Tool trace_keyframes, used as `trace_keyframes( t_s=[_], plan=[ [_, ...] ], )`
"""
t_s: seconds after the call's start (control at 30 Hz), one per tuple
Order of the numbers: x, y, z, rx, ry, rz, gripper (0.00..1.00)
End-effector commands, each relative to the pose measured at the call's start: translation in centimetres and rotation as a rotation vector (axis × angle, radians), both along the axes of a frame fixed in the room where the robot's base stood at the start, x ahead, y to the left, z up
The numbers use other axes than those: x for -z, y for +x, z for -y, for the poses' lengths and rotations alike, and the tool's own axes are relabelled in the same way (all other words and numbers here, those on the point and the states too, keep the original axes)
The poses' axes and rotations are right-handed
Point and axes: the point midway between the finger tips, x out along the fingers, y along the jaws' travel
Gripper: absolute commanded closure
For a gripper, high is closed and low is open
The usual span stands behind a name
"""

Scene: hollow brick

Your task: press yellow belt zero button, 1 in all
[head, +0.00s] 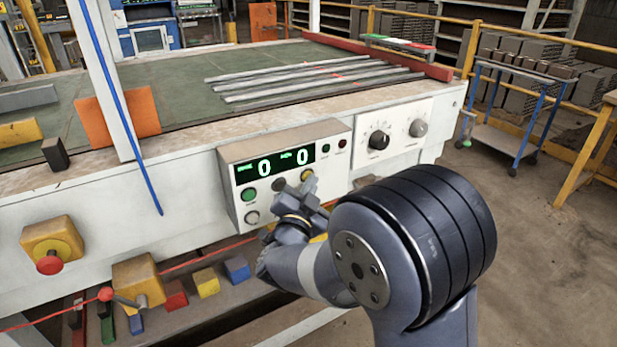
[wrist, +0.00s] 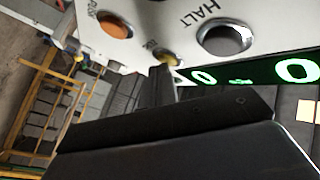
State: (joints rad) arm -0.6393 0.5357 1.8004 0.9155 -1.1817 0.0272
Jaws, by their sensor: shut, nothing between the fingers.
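The yellow button (head: 307,174) is at the right of the upper button row on the grey control box (head: 228,180), under its display. In the wrist view the yellow button (wrist: 170,60) shows partly, between an orange button (wrist: 115,25) and a dark button marked HALT (wrist: 224,39). My gripper (head: 308,186) is shut and empty, its tip right at the yellow button. In the wrist view my gripper (wrist: 162,75) covers the button's near side; I cannot tell whether they touch. The display (head: 275,162) reads 0 and 0 in green.
A green button (head: 249,195), a dark button (head: 278,184) and a pale button (head: 252,217) sit on the same box. A panel with two knobs (head: 378,140) is to the right. A red emergency button (head: 48,265) is at the lower left. A blue cable (head: 135,140) hangs left of the box.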

Motion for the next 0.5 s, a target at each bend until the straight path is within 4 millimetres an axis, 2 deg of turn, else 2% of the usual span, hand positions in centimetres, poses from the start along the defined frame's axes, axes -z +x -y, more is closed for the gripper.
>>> trace_keyframes(
  t_s=[0.27,0.5],
  plan=[
    [-0.01,-0.07,0.04,-0.001,0.0,0.001,1.0],
    [0.05,-0.91,0.59,-0.001,0.001,0.001,1.0]
  ],
)
